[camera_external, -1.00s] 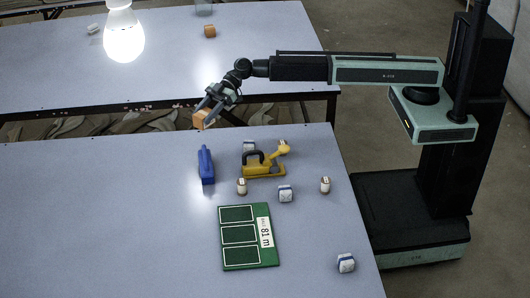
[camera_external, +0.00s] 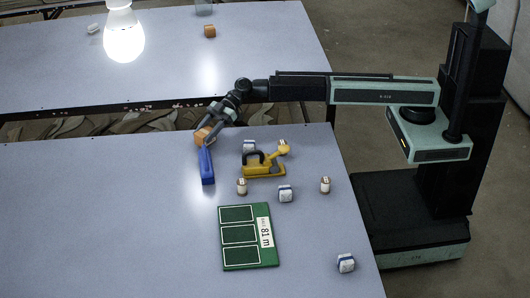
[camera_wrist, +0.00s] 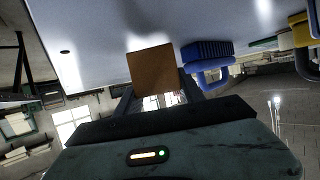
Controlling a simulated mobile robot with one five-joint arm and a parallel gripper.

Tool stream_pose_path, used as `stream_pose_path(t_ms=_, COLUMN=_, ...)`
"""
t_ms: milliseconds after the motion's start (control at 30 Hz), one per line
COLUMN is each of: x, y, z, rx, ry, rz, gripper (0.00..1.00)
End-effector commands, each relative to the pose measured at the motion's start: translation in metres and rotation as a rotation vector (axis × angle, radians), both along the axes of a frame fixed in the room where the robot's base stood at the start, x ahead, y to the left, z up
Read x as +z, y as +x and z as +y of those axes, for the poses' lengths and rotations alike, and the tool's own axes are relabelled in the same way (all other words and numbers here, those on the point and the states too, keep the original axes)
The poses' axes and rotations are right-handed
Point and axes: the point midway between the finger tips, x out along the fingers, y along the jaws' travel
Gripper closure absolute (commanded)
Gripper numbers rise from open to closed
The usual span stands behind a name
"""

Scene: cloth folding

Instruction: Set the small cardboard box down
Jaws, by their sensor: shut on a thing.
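The small cardboard box (camera_external: 202,135) is orange-brown and held at the far edge of the near table (camera_external: 120,220). My gripper (camera_external: 209,133) is shut on it, with the arm reaching in from the right. In the wrist view the box (camera_wrist: 153,68) sits between the fingers, with the pale table surface beyond it. I cannot tell whether its underside touches the table.
A blue tool (camera_external: 207,166) stands just in front of the box. A yellow tool with a black handle (camera_external: 263,165), several small white blocks and a green board (camera_external: 248,237) lie further right and nearer. The near table's left side is clear.

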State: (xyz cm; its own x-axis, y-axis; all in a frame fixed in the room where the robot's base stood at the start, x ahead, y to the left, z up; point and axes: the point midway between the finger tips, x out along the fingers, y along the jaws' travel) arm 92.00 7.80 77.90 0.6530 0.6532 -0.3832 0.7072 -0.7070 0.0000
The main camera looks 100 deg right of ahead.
Motion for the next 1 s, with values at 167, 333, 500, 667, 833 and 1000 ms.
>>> stream_pose_path(t_ms=167, x=-0.014, y=0.0, z=0.0, rx=0.0, ry=0.001, rz=-0.001, gripper=1.0)
stream_pose_path(t_ms=333, x=-0.014, y=0.0, z=0.0, rx=0.0, ry=0.0, rz=0.0, gripper=1.0)
stream_pose_path(t_ms=500, x=-0.016, y=0.0, z=0.0, rx=0.0, ry=0.0, rz=0.0, gripper=0.35)
stream_pose_path(t_ms=667, x=-0.016, y=0.0, z=0.0, rx=0.0, ry=0.0, rz=0.0, gripper=0.33)
stream_pose_path(t_ms=833, x=-0.014, y=0.0, z=0.0, rx=0.0, ry=0.0, rz=0.0, gripper=0.33)
stream_pose_path(t_ms=1000, x=-0.001, y=-0.015, z=-0.014, rx=-0.004, ry=0.0, rz=0.0, gripper=0.33)
